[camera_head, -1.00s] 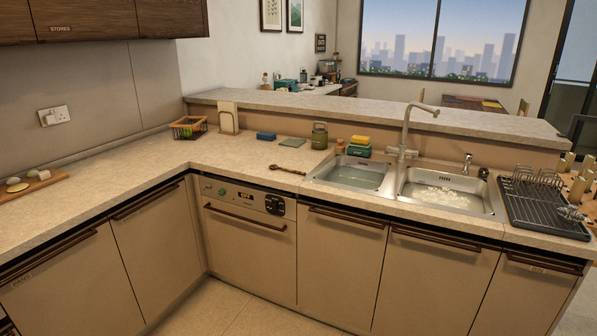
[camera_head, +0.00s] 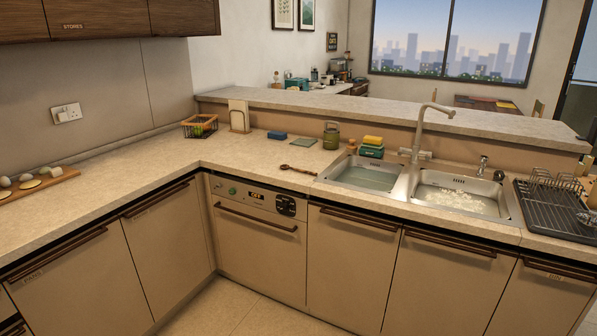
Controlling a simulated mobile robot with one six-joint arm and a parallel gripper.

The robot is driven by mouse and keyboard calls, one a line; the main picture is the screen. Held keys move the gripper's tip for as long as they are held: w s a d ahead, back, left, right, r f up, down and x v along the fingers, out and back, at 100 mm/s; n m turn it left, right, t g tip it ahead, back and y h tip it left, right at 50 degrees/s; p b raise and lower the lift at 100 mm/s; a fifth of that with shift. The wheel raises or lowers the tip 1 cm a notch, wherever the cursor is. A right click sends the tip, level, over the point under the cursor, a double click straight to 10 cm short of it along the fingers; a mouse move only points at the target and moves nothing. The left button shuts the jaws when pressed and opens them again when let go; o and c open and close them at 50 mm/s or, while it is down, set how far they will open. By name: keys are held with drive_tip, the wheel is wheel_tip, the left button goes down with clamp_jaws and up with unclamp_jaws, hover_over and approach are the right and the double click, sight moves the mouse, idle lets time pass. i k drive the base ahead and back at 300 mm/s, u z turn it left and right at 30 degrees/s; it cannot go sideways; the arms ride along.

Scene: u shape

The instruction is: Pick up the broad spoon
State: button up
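A dark brown spoon (camera_head: 298,170) lies flat on the stone counter (camera_head: 235,160), near the counter's front edge and left of the sink. Its rounded end is at the left and its handle points right toward the left basin. Nothing touches or covers it. My gripper and arm are not in this view.
The left basin (camera_head: 366,174) and the right basin (camera_head: 460,194) hold water. A dish rack (camera_head: 562,208) stands at the far right.

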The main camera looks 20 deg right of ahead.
sight(282, 166)
drive_tip(key=u, duration=0.1)
drive_tip(key=i, duration=1)
drive_tip(key=u, duration=0.25)
